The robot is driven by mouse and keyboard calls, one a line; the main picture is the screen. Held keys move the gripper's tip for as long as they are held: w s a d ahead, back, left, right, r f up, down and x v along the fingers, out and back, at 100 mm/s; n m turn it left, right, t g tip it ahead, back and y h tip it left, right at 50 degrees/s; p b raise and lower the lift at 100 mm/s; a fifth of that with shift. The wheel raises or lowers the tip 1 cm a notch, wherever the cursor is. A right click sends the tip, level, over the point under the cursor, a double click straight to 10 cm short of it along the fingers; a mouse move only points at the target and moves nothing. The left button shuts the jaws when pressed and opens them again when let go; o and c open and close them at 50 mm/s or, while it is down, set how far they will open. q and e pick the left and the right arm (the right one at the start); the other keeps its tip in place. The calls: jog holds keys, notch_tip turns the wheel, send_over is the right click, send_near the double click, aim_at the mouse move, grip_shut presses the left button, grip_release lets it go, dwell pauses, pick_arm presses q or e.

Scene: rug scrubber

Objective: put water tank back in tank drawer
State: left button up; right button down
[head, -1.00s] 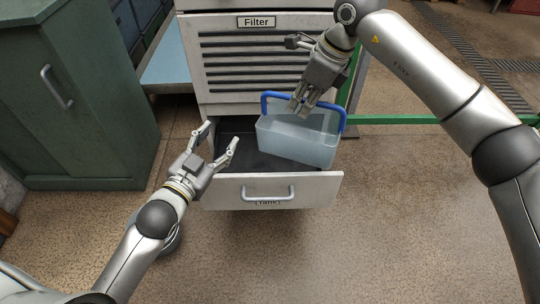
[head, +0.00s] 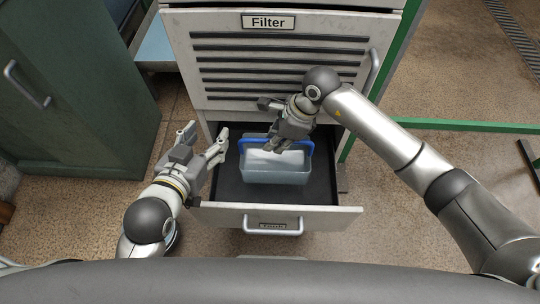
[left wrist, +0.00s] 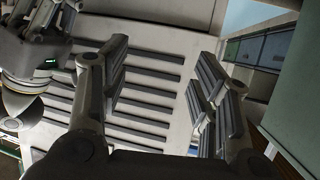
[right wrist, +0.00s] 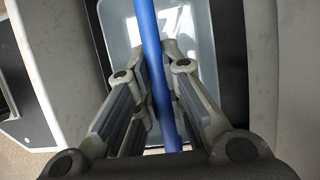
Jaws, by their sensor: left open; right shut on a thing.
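The water tank (head: 275,173) is a translucent, pale blue tub with a blue handle. In the head view it sits level within the open tank drawer (head: 222,215), with dark drawer floor showing around it. Whether its base touches the floor is hard to tell. My right gripper (head: 272,146) is shut on the tank's blue handle, which runs between its fingers in the right wrist view (right wrist: 155,75). My left gripper (head: 203,140) is open and empty, left of the tank near the drawer's left side. Its fingers face the slatted front in the left wrist view.
The slatted Filter panel (head: 280,65) stands directly above and behind the drawer. A green cabinet (head: 75,90) is at the left. A green rail (head: 470,126) runs at the right. The drawer has bare floor to the tank's right.

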jog(key=b, duration=0.1)
send_over(269, 166)
jog(key=d, duration=0.2)
notch_tip(269, 166, down, 5)
jog(key=shift+a+r, duration=0.1)
jog(key=shift+r, duration=0.1)
notch_tip(269, 166, down, 4)
jog(key=shift+r+b, duration=0.25)
jog(key=shift+b, duration=0.3)
pick_arm(q)
notch_tip(269, 166, up, 11)
jog(key=w+d+t+h, duration=0.1)
jog(key=d+t+h, duration=0.1)
jog(key=t, duration=0.4)
jog(key=shift+w+t, duration=0.3)
jog(key=shift+t, duration=0.1)
pick_arm(e)
jog(key=shift+f, duration=0.25)
jog(key=shift+f, duration=0.1)
jog(key=c, duration=1.5)
grip_release()
pick_arm(q)
jog(key=shift+s+r, duration=0.1)
jog(key=shift+r, duration=0.2)
jog(key=shift+f, duration=0.1)
